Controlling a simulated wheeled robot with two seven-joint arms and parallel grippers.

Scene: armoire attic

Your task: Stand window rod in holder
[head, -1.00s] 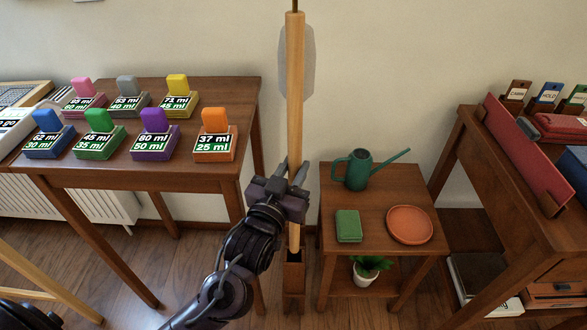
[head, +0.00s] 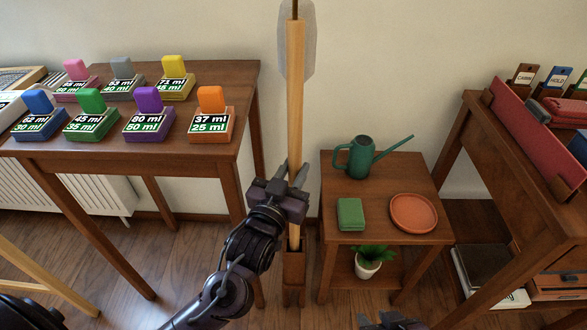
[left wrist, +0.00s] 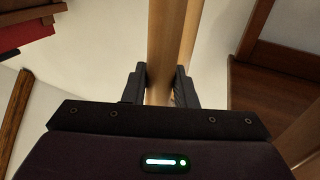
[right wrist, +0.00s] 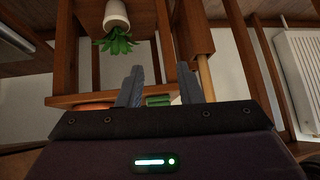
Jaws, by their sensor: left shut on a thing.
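The window rod (head: 295,105) is a long pale wooden pole with a thin dark tip, standing about upright. My left gripper (head: 291,178) is shut on its lower part; the left wrist view shows the rod (left wrist: 160,50) between the two fingers. The holder (head: 293,279) is a narrow brown wooden box on the floor, left of the small table. The rod's lower end meets the holder's open top and appears to be inside; its depth is hidden. The right wrist view shows the rod (right wrist: 205,78) against the holder (right wrist: 197,28). My right gripper (right wrist: 159,88) is open and empty.
A small table (head: 375,220) holds a green watering can (head: 362,160), a green box (head: 350,214) and a terracotta saucer (head: 413,212); a potted plant (head: 368,265) stands below. A table (head: 190,160) with coloured weight-like blocks is left, a desk (head: 520,150) right.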

